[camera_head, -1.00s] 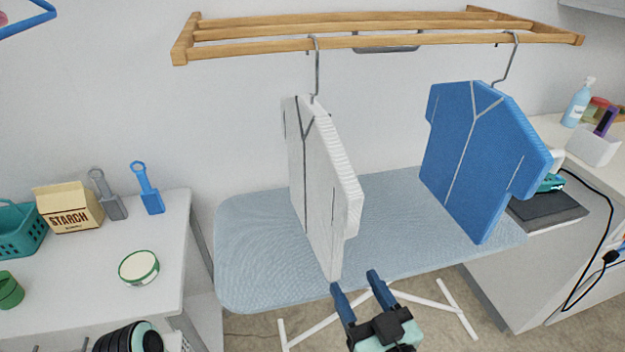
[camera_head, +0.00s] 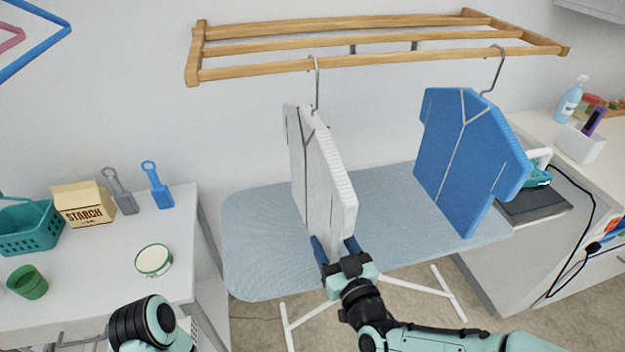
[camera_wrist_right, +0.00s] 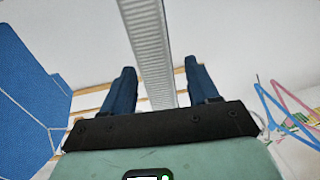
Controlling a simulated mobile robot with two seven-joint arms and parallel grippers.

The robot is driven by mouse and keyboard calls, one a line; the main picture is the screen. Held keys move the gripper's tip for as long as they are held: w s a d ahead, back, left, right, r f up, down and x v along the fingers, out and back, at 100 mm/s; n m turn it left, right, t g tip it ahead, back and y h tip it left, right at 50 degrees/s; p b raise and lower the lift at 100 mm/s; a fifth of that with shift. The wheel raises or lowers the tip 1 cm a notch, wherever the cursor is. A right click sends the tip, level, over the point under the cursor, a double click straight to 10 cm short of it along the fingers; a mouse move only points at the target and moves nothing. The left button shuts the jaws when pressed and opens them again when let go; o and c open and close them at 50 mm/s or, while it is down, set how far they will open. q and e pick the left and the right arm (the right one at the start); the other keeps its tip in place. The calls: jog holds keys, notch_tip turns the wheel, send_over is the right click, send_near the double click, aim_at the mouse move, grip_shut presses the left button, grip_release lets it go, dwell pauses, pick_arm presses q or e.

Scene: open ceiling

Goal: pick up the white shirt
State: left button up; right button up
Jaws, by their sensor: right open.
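The white shirt (camera_head: 324,178) hangs by a hook from the front bar of the wooden rack in the head view, turned nearly edge-on. My right gripper (camera_head: 335,243) is at its lower edge, with one blue finger on each side. In the right wrist view the shirt (camera_wrist_right: 148,45) shows as a ribbed edge running between the two open fingers (camera_wrist_right: 160,90), with a gap on both sides. My left arm shows at the bottom left of the head view; its gripper is out of frame.
A blue shirt (camera_head: 465,160) hangs to the right on the wooden rack (camera_head: 255,73). The ironing board (camera_head: 255,240) lies below. A white table (camera_head: 190,225) at left holds a basket, starch box and tins. An iron (camera_head: 538,178) sits at right.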

jog(key=x, duration=0.3)
grip_shut()
jog(key=shift+r, duration=0.1)
